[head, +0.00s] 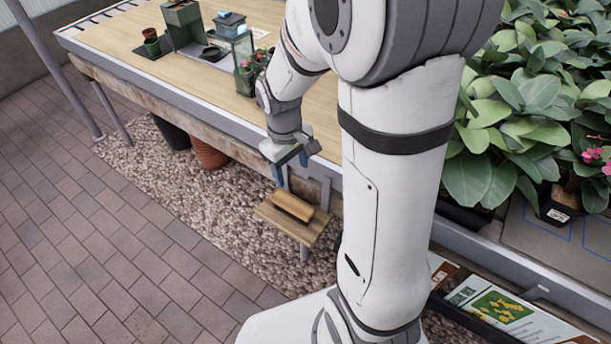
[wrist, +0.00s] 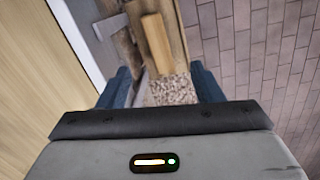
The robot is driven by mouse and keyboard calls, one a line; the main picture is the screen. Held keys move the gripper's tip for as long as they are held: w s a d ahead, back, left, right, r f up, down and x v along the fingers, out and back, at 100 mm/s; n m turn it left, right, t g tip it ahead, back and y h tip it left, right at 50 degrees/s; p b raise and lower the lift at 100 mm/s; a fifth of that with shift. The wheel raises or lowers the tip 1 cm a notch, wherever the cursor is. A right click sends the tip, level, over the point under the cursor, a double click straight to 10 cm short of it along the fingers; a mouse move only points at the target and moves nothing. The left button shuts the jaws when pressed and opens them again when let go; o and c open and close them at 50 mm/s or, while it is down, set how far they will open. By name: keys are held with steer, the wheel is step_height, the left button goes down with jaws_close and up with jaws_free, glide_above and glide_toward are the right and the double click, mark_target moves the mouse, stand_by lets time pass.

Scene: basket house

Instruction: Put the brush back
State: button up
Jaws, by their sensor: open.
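A wooden block, which looks like the brush (head: 293,207), lies on a small wooden stool or shelf (head: 318,232) beside the long table. Its bristles cannot be made out. In the wrist view the brush (wrist: 157,42) shows ahead of my gripper, in line with the gap between the fingers. My gripper (head: 291,166) points down above the brush, apart from it. In the wrist view my gripper (wrist: 163,87) has its two blue fingers spread wide with nothing between them.
The long table (head: 130,50) has a metal edge close to my gripper. Small pots, a green box (head: 183,24) and a glass case stand on it. Terracotta (head: 208,152) and dark pots stand under it on gravel. Leafy plants (head: 530,110) fill the right. Brick paving at left is clear.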

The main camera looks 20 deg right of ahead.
steer(key=s+r+m+t, duration=0.2)
steer(key=s+r+m, duration=0.3)
steer(key=s+r, duration=0.5)
steer(key=shift+s+y, duration=0.3)
steer(key=shift+s, duration=0.55)
